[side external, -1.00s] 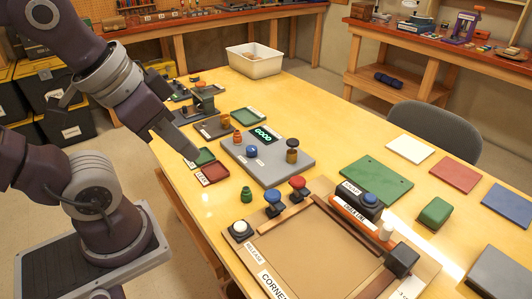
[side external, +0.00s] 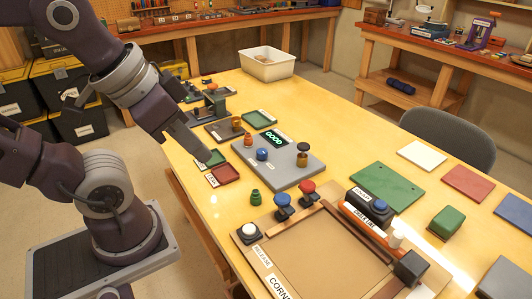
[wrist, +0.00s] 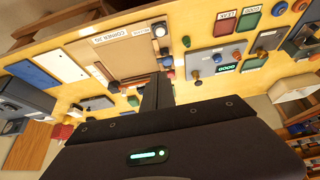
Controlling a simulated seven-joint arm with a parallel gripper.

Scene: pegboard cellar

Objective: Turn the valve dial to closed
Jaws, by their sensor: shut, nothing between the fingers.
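A grey panel (side external: 287,171) with a lit display reading "GOOD" (side external: 273,140) lies on the table. It carries a blue round knob (side external: 262,154), which may be the valve dial, and an orange-brown fitting (side external: 248,138). A dark-topped brass fitting (side external: 302,158) is at its right side. The panel also shows upside down in the wrist view (wrist: 207,64). My gripper (side external: 207,153) is shut and empty, above the green and red trays to the left of the panel and apart from the knob. In the wrist view, the shut fingers (wrist: 158,92) point away from the camera.
A red tray (side external: 226,174) and a green tray (side external: 212,158) lie left of the panel. A small green fitting (side external: 255,197) stands in front. A large brown fixture (side external: 330,252) with red and blue knobs fills the near table. A green mat (side external: 381,185) lies to the right.

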